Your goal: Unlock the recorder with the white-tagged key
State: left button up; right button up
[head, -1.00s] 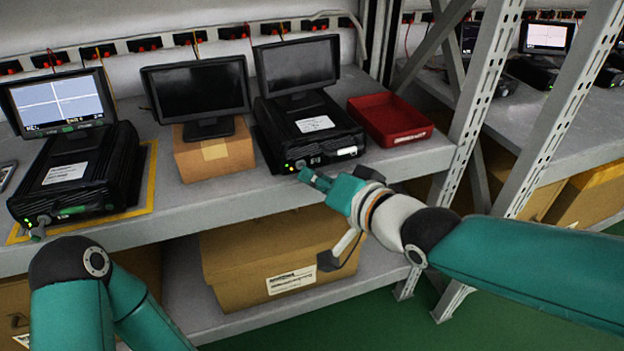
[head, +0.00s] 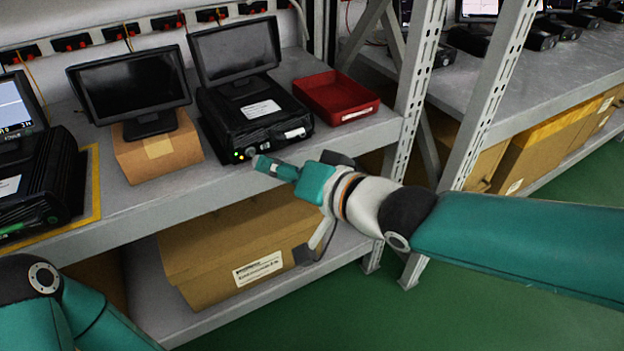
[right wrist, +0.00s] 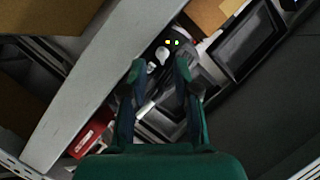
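A black recorder (head: 262,112) with a dark screen above it sits on the upper shelf, with small yellow and green lights at the left of its front. My right gripper (head: 266,166) is just in front of that face, close to the lights. In the right wrist view its two fingers (right wrist: 159,70) are apart, with the recorder's lit front beyond them. A small pale rounded shape (right wrist: 162,55) shows between the fingertips; I cannot tell whether it is a key, a tag or the lock. No white-tagged key can be made out. My left gripper is out of view.
A red tray (head: 338,98) stands right of the recorder. A dark monitor (head: 132,88) on a cardboard box (head: 158,155) stands left of it. Another recorder (head: 45,185) is at the far left. A large carton (head: 235,240) sits below. A metal upright (head: 415,90) rises at right.

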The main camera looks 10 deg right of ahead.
jog(key=v, duration=0.8)
jog(key=shift+s+d, duration=0.15)
jog(key=shift+s, duration=0.1)
dwell(0.4)
